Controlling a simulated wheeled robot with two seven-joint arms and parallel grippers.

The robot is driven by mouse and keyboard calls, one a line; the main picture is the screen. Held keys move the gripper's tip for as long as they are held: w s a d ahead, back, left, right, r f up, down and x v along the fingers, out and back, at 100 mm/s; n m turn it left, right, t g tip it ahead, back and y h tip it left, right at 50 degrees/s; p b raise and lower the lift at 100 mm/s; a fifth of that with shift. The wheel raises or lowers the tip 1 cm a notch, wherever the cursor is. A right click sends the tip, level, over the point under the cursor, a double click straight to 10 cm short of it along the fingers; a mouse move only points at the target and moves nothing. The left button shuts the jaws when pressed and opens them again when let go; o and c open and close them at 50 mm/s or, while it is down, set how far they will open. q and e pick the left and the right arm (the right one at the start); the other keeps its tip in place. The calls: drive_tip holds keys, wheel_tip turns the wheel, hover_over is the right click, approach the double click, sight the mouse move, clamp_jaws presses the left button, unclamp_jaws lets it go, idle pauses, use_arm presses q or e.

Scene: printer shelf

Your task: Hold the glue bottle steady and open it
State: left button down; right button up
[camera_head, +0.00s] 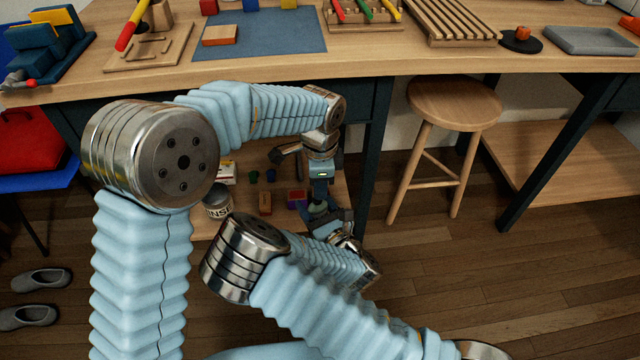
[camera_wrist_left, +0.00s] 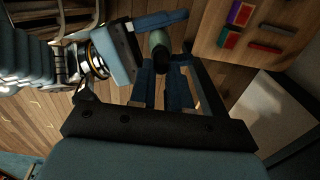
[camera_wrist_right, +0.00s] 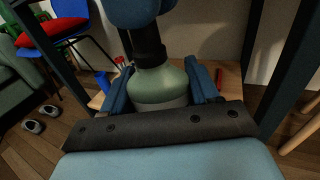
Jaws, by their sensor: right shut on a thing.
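The glue bottle has a green, rounded body (camera_wrist_right: 160,82) and a dark upper part, seen in the right wrist view. My right gripper (camera_wrist_right: 163,88) is shut on its body, one blue finger on each side. In the head view the bottle (camera_head: 318,209) shows small, upright below my left gripper (camera_head: 319,190), which points down over its top. In the left wrist view the bottle (camera_wrist_left: 160,46) lies between or just beyond the left fingers (camera_wrist_left: 163,75). Whether these fingers touch its top cannot be told. My right gripper (camera_head: 335,218) is partly hidden in the head view.
Both grippers are in front of the workbench (camera_head: 400,62), by a low wooden shelf (camera_head: 283,215) with a tin (camera_head: 217,203) and small blocks. A round stool (camera_head: 453,103) stands to the right. A red and blue chair (camera_head: 30,150) is at the left.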

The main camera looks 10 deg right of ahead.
use_arm(q)
drive_tip(key=shift+r, duration=0.15)
idle(0.5)
drive_tip(key=shift+r, duration=0.95)
